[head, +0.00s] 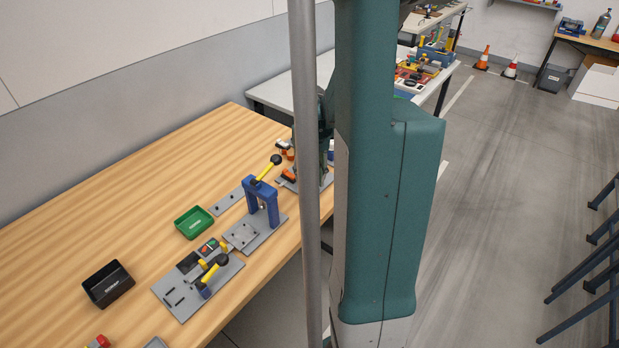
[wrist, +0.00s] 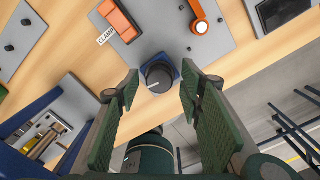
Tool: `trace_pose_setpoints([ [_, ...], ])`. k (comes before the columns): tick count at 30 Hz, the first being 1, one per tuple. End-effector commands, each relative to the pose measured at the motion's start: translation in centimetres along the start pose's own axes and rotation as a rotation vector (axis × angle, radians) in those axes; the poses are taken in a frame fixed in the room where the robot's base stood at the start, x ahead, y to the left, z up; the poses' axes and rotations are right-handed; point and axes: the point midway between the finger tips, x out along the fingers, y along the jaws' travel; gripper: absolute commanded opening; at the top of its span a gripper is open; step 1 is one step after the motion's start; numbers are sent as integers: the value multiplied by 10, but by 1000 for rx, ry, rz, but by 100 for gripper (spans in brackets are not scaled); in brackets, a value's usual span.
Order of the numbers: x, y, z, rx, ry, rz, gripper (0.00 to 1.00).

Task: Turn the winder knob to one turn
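The winder knob (wrist: 157,76) is a round black knob with a white pointer line on a blue base, at the edge of a grey plate (wrist: 165,38). The white line points left, slightly downward, in the wrist view. My gripper (wrist: 161,88) is open, with one green padded finger on each side of the knob in the picture. Gaps show between both fingers and the knob, and nothing is held. Whether the fingertips are level with the knob or above it, I cannot tell. In the head view my own column and arm hide the knob and gripper.
An orange block (wrist: 120,20) by a "CLAMP" label and an orange lever (wrist: 202,26) share the plate. A blue toggle press (head: 262,197), green tray (head: 194,222) and black bin (head: 108,285) stand on the wooden bench (head: 130,190). The floor lies beyond the bench edge.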

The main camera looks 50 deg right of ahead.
Motion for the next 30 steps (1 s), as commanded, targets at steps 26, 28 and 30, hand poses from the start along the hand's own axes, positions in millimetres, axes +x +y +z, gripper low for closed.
trace_pose_setpoints([
  [26,-51,0,-1,0,0,0,38],
  [28,-61,0,0,0,0,0,38],
  [30,-71,0,0,0,0,0,38],
])
